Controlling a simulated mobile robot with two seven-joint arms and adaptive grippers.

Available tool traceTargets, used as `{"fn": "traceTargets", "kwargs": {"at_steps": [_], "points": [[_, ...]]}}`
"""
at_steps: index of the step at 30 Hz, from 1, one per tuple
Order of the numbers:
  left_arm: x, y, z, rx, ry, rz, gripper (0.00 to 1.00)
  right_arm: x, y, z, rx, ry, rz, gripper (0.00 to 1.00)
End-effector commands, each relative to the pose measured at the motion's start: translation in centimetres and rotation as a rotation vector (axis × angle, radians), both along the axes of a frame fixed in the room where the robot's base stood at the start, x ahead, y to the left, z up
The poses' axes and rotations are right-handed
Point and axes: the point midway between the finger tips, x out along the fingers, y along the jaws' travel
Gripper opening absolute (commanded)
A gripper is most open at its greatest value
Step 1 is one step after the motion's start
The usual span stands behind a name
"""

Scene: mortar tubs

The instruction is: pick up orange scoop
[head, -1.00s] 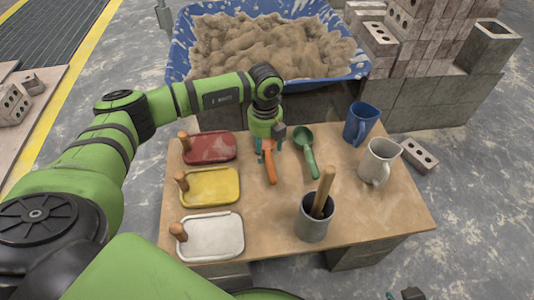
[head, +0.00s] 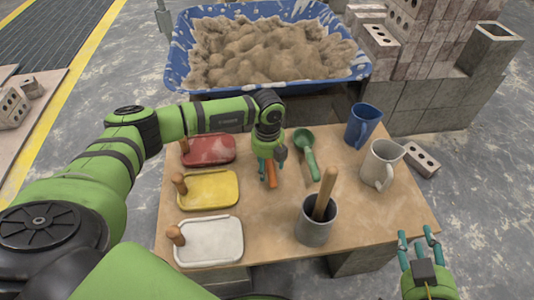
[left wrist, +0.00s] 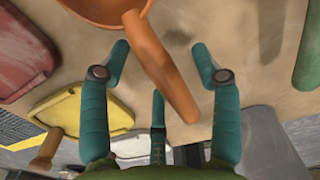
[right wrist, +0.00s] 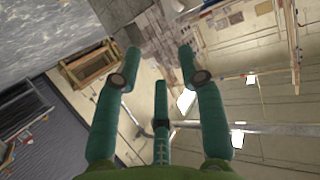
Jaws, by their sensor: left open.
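The orange scoop (head: 272,177) lies on the wooden table; in the head view my left gripper and wrist hide most of it. In the left wrist view its orange handle (left wrist: 162,70) runs between the spread fingers, with part of the bowl at the top edge. My left gripper (head: 266,170) is open, over the handle, and I cannot tell whether it touches it. My right gripper (head: 419,242) is open and empty, off the table's front right corner. It points away from the table in the right wrist view (right wrist: 160,55).
A green scoop (head: 307,151) lies just right of my left gripper. Red (head: 209,149), yellow (head: 209,188) and white (head: 210,240) trowels lie to the left. A grey pot (head: 314,227) with a wooden handle, a white mug (head: 379,164) and a blue mug (head: 361,125) stand right. A blue tub (head: 177,80) is behind.

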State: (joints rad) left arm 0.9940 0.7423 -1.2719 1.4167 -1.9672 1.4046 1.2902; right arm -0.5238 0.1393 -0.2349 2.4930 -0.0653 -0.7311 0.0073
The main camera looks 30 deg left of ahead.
Motion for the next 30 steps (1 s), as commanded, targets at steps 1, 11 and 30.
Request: {"fn": "traceTargets", "kwargs": {"at_steps": [1,11,30], "points": [[0.0,0.0,-0.1,0.000,0.000,0.000,0.63,0.0,0.0,0.1,0.001,-0.005,0.002,0.40],[0.0,0.0,0.0,0.000,0.000,0.000,0.07,0.0,0.0,0.1,0.001,-0.004,0.000,0.40],[0.1,0.0,1.1,-0.001,-0.003,0.001,0.00,-0.7,-0.7,-1.5,-0.021,0.090,-0.014,0.40]]}}
